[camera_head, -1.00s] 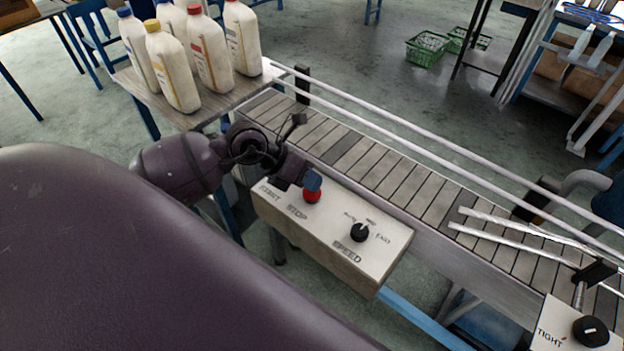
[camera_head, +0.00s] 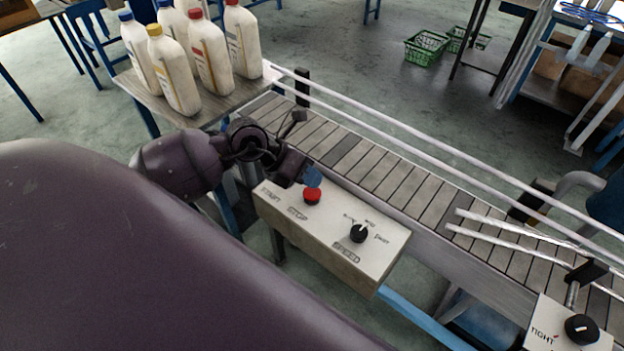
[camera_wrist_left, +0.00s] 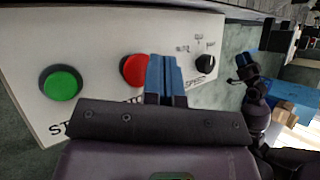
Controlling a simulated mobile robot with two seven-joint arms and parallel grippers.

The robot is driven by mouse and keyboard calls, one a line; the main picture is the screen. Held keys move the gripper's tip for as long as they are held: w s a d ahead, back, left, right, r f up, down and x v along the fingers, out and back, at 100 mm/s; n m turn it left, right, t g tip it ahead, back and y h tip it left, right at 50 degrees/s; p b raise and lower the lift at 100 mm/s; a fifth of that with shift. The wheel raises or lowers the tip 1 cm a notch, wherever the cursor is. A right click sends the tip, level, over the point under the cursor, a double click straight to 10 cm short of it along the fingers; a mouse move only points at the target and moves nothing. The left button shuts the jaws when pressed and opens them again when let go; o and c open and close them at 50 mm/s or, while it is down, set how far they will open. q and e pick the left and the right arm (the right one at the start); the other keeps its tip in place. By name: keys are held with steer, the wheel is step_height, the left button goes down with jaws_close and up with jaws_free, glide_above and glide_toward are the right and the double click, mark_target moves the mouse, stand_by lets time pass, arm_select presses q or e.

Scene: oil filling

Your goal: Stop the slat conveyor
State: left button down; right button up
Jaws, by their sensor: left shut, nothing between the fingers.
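The grey control box (camera_head: 330,240) is fixed at the near side of the slat conveyor (camera_head: 395,185). Its red STOP button (camera_head: 312,196) shows in the head view, and also in the left wrist view (camera_wrist_left: 133,70) beside the green START button (camera_wrist_left: 61,83). The green button is hidden in the head view. My left gripper (camera_head: 312,177) is shut and empty, with its blue fingertips close by the red button. In the left wrist view the fingertips (camera_wrist_left: 165,75) overlap the button's right edge; I cannot tell whether they touch it.
A black SPEED knob (camera_head: 358,233) sits right of the red button. Several capped bottles (camera_head: 212,50) stand on a table at the conveyor's far left end. Rails (camera_head: 430,150) run along the belt. A second knob box (camera_head: 560,325) marked TIGHT is at lower right.

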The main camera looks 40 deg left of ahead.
mark_target(311, 190)
arm_select(q)
steer(key=shift+r+p, duration=0.3)
steer(key=shift+r, duration=0.1)
step_height(311, 190, up, 2)
steer(key=shift+p, duration=0.9)
steer(key=shift+r+p, duration=0.55)
steer(key=shift+r, duration=0.15)
steer(key=shift+r+p, duration=0.4)
steer(key=shift+r, duration=0.05)
